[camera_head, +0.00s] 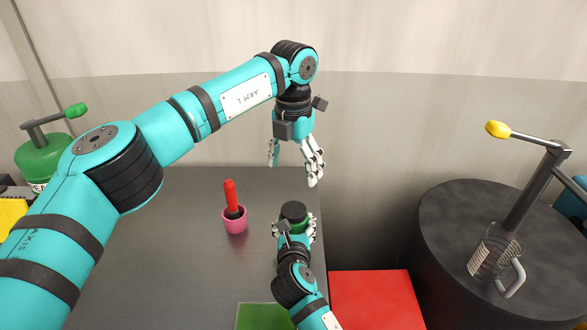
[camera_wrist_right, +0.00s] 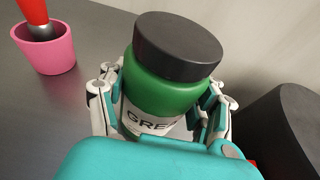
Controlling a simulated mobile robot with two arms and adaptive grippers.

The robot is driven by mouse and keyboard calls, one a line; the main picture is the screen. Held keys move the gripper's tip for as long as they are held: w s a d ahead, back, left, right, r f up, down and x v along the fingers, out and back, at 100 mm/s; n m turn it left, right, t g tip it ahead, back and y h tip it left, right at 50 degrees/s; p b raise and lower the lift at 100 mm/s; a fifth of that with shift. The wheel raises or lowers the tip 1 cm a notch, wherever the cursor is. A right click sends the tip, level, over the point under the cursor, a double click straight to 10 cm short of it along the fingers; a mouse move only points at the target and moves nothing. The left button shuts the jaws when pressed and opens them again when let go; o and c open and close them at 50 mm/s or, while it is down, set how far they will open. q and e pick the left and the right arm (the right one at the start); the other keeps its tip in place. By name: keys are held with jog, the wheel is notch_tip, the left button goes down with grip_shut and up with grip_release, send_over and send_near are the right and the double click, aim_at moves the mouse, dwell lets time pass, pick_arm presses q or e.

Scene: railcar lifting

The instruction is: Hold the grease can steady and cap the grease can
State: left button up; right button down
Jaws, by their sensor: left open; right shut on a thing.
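The green grease can (camera_head: 296,230) stands upright on the dark table, with a black cap (camera_head: 294,210) sitting on its top. In the right wrist view the can (camera_wrist_right: 160,92) shows a white label with part of the word "GREASE", and the cap (camera_wrist_right: 178,46) covers its top. My right gripper (camera_head: 296,236) is shut around the can's body, with fingers on both sides. My left gripper (camera_head: 297,165) is open and empty, pointing down above and behind the can, apart from the cap. Whether the cap is fully tight cannot be told.
A pink cup (camera_head: 235,226) with a red-handled tool (camera_head: 231,194) stands left of the can. A green mat (camera_head: 262,316) and a red mat (camera_head: 374,300) lie at the front. A black drum (camera_head: 450,240) with a crank stands right. A green canister (camera_head: 42,160) is far left.

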jog(key=shift+c, duration=0.7)
grip_release()
jog(key=v, duration=1.2)
jog(key=shift+r, duration=0.1)
